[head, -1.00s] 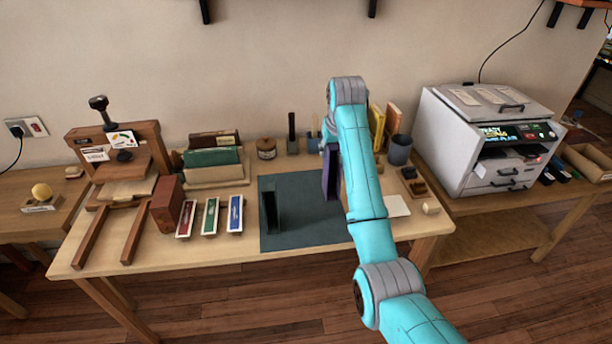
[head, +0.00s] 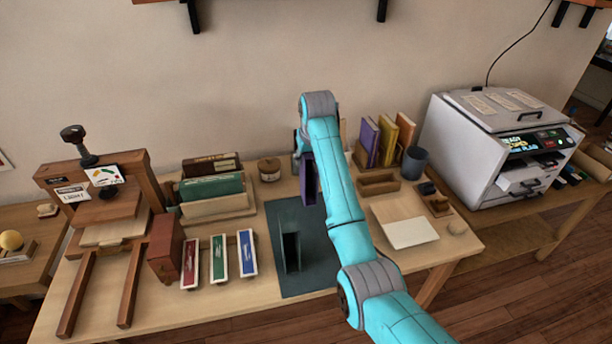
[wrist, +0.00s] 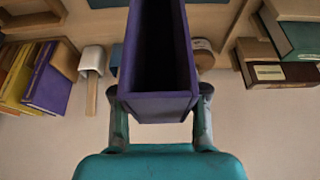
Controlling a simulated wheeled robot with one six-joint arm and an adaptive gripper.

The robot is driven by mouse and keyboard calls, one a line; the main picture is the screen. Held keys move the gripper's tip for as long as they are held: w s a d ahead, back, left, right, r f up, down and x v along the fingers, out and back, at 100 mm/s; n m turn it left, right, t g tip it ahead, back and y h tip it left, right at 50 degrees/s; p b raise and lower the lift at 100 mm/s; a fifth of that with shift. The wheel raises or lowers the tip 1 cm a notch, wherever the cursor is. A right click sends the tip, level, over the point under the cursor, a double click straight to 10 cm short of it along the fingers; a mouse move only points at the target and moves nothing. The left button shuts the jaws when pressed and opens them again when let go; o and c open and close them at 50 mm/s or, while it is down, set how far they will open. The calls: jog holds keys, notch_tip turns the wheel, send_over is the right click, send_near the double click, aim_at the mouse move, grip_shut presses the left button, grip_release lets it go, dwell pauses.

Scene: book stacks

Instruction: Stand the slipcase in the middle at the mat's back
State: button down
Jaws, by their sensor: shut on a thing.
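A purple slipcase (head: 308,180) is at the right part of the mat's back edge in the head view, partly hidden by my arm. I cannot tell whether it touches the mat. In the wrist view the slipcase (wrist: 158,106) shows its dark open side, and my gripper (wrist: 162,95) is shut on it, one finger on each side. The dark green mat (head: 312,272) lies on the table. A dark green slipcase (head: 291,250) stands upright nearer the mat's front, left of the purple one.
Three labelled strips (head: 219,262) lie left of the mat. A book rack (head: 222,207) stands behind them, a wooden press (head: 108,200) further left. Right of my arm are upright books (head: 385,142), a grey cup (head: 414,162) and a pale square (head: 408,232). A printer (head: 490,150) stands far right.

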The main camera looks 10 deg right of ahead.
jog(key=shift+f, duration=2.65)
jog(key=shift+f, duration=0.15)
jog(key=c, duration=0.6)
grip_release()
jog(key=v, duration=1.2)
jog(key=shift+w, duration=0.1)
